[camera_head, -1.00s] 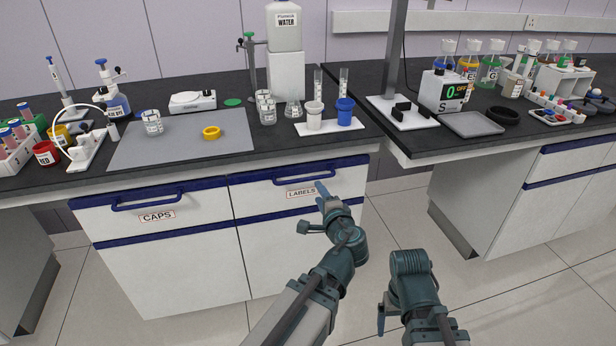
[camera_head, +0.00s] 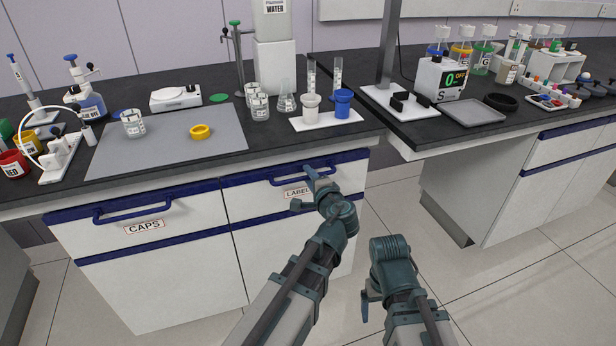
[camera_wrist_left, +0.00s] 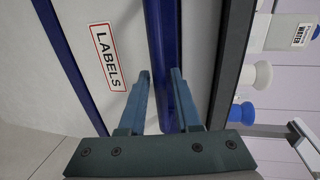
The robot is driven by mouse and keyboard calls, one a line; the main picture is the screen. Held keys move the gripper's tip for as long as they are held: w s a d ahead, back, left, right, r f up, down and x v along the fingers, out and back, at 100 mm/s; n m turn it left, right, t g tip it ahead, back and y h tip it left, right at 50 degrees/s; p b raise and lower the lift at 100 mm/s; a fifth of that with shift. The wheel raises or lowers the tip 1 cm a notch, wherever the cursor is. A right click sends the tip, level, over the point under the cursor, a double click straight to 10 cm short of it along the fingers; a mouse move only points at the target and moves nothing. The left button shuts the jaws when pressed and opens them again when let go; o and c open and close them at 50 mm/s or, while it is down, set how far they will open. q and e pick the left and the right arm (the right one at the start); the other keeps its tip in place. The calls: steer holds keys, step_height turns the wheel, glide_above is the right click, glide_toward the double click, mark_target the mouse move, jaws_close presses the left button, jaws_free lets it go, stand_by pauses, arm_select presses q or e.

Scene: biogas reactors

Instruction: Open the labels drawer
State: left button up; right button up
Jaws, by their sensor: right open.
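The labels drawer (camera_head: 335,179) is shut. It is white with a blue top edge, a blue bar handle (camera_head: 288,180) and a LABELS sign (camera_head: 296,193), partly hidden by my left gripper. My left gripper (camera_head: 306,188) is at the right part of this handle. In the left wrist view the LABELS sign (camera_wrist_left: 107,57) is left of the fingers, and the blue handle (camera_wrist_left: 166,60) runs between the open fingers (camera_wrist_left: 160,95); I cannot tell whether they touch it. My right gripper (camera_head: 368,300) hangs low at the right, open, away from the drawer.
The CAPS drawer (camera_head: 140,226) is shut at the left. The black worktop (camera_head: 275,138) above holds glassware, a white rack with a white and a blue cup, and a grey mat (camera_head: 215,145). A second bench (camera_head: 450,130) stands at the right. Bare floor lies between.

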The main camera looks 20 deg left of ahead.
arm_select(q)
jaws_close()
stand_by(1.1)
